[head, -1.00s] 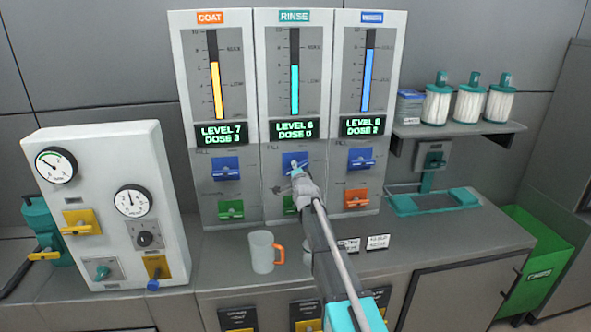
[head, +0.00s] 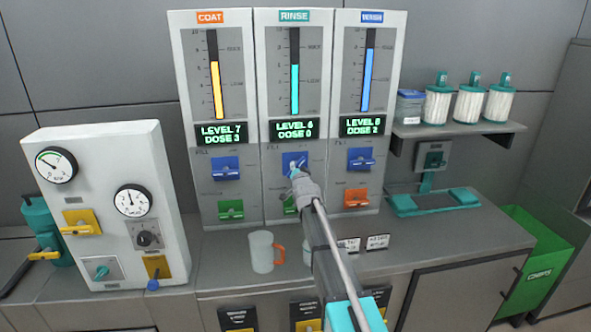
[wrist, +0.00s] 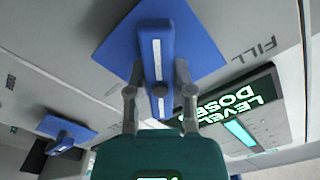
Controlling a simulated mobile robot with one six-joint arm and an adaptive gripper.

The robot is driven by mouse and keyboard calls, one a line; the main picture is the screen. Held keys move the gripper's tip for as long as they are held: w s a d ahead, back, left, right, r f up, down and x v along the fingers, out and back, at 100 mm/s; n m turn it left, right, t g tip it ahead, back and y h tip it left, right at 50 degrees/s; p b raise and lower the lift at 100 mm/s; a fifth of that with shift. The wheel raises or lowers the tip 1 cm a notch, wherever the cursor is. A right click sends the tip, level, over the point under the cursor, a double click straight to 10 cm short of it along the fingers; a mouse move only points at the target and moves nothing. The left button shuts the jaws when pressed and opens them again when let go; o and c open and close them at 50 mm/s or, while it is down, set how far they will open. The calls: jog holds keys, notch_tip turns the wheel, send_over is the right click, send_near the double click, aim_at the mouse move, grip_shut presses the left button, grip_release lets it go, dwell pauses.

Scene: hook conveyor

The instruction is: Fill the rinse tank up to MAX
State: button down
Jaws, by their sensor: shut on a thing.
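The RINSE panel (head: 273,110) stands in the middle of three tall panels. Its teal level bar (head: 295,90) reaches a little above the LOW mark and below the MAX mark. Its display (head: 296,130) reads LEVEL 6, DOSE 0. The blue FILL lever (head: 292,158) is below the display, partly hidden by my gripper (head: 294,172). In the wrist view, my gripper (wrist: 158,100) has its two fingers on either side of the lever's blue handle (wrist: 157,60), shut on it. A green lever (head: 288,204) below is mostly hidden by my arm.
The COAT panel (head: 182,80) and WASH panel (head: 396,75) stand either side, with their own blue levers. A mug with an orange handle (head: 262,252) and small label cards (head: 378,242) are on the counter. A white gauge box (head: 90,200) stands left.

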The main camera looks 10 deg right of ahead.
jog(key=shift+n, duration=0.5)
jog(key=shift+c, duration=2.4)
grip_release()
jog(key=s, duration=1.2)
